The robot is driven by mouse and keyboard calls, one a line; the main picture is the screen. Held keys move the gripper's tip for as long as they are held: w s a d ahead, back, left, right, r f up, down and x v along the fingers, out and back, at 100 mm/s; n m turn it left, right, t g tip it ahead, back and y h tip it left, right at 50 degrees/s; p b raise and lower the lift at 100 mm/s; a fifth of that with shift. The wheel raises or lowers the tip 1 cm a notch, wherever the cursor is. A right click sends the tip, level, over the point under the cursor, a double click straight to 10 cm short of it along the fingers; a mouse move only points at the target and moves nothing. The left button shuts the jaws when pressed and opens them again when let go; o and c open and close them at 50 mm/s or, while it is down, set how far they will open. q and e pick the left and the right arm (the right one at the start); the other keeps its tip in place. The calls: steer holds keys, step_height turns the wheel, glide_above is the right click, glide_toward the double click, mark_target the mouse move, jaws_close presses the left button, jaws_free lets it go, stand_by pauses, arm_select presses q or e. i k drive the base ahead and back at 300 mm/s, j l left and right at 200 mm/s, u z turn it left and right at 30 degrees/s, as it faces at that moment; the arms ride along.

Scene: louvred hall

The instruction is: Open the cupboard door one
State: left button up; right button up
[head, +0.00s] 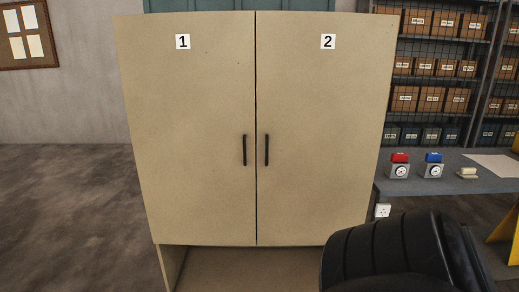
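A tan cupboard with two doors stands straight ahead in the head view. Door one (190,130), on the left, bears a white label "1" (183,41) and a black vertical handle (245,150) near its right edge. Door two (320,120), on the right, bears a label "2" (328,41) and a matching handle (266,150) near its left edge. Both doors are shut, with a thin dark seam between them. Neither of my grippers shows in this view.
A grey table (440,177) at the right holds devices with a red top (400,158) and a blue top (433,158). Shelves of labelled boxes stand behind. A black ribbed object (395,245) covers the cupboard's lower right. The floor (65,200) at the left is clear.

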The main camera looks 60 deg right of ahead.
mark_target(187, 79)
steer(key=z, duration=1.45)
